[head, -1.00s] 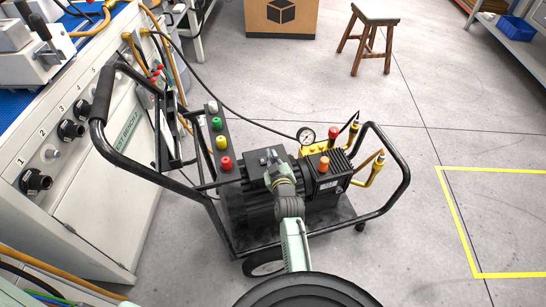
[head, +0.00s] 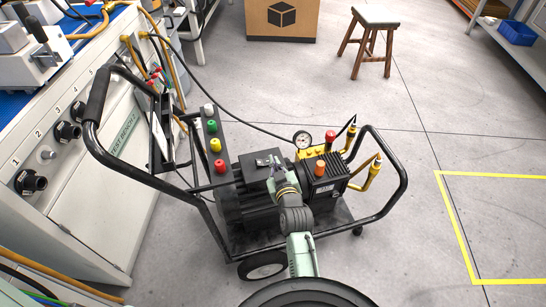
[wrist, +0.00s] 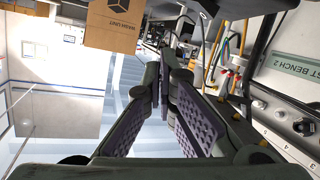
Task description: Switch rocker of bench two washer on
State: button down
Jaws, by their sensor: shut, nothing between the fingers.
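The washer (head: 262,208) is a black motor and pump unit on a black-framed wheeled cart, standing beside the bench labelled TEST BENCH 2 (head: 122,134). A narrow panel on it carries white, green, yellow and red knobs (head: 218,165). I cannot make out a rocker in either view; the arm covers part of the motor. My gripper (head: 272,166) is over the black box on top of the motor, in front of it in the head view; contact cannot be told. It is shut and empty. Its purple-padded fingers fill the middle of the wrist view (wrist: 168,88).
The cart's black handle (head: 98,95) rises at the left, close to the bench. A black hose (head: 200,85) runs from the bench to the pump with the gauge (head: 302,139). Open floor lies right, with a yellow outline (head: 447,210). A stool (head: 375,18) and box (head: 281,18) stand behind.

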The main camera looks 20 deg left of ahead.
jog(key=shift+v, duration=2.15)
jog(key=shift+d, duration=0.1)
